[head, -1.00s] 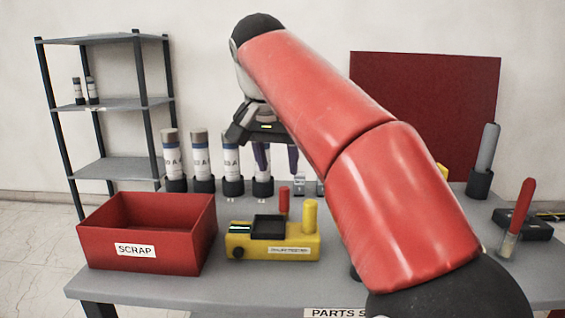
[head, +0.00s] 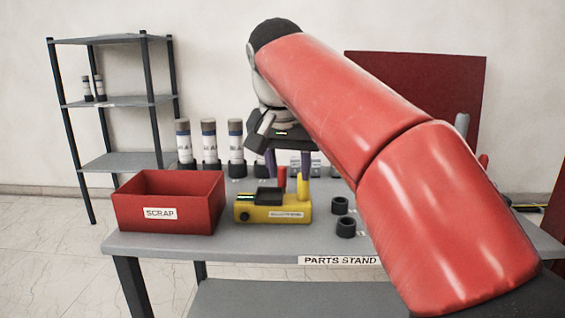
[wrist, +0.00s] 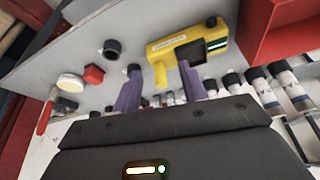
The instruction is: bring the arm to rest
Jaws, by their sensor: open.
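My red arm reaches from the lower right up over the bench in the head view. My gripper (head: 291,165) hangs fingers-down behind the yellow device, above the bench. The yellow device (head: 272,213) with a dark recess stands on the parts stand (head: 300,247). In the wrist view the yellow device (wrist: 170,45) lies beyond the fingers.
A red scrap bin (head: 170,210) stands left of the device. Several labelled cylinders (head: 209,142) stand in dark holders behind it. Black rings (head: 345,227) lie on the right. A grey shelf (head: 113,101) stands at the back left, a dark red panel (head: 410,85) at the back right.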

